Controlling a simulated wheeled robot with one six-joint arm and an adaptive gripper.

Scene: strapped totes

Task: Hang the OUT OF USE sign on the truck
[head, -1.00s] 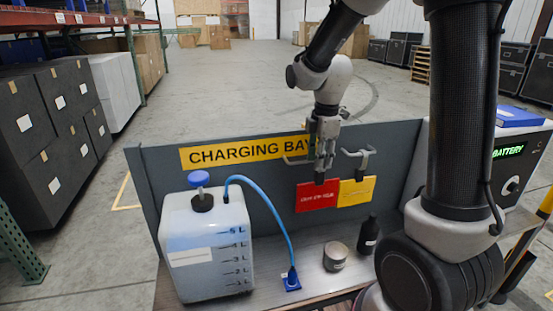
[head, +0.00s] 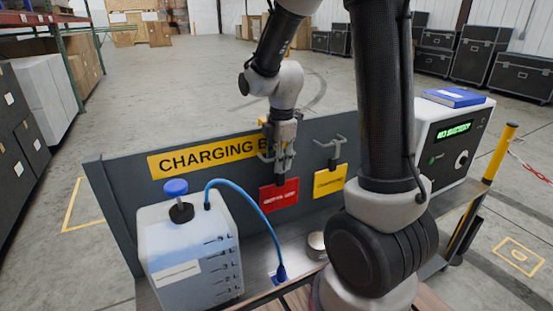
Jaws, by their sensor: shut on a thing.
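The red sign (head: 279,197) hangs upright just below my gripper (head: 280,178), in front of the grey back panel. Its white lettering is too small to read surely. My gripper is shut on its top edge. A yellow sign (head: 330,181) hangs to the right from a grey double hook (head: 328,148) on the panel, with a gap between the two signs. My gripper and wrist hide the end of the CHARGING BAY label and whatever is on the panel behind them. I cannot make out a truck in the head view.
A jug (head: 188,255) with a blue cap and a blue hose (head: 250,205) stand left on the bench. A small tin (head: 317,245) stands by my arm. A white battery charger (head: 450,145) with a blue book is at right, near a yellow post (head: 500,150). Open floor lies behind.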

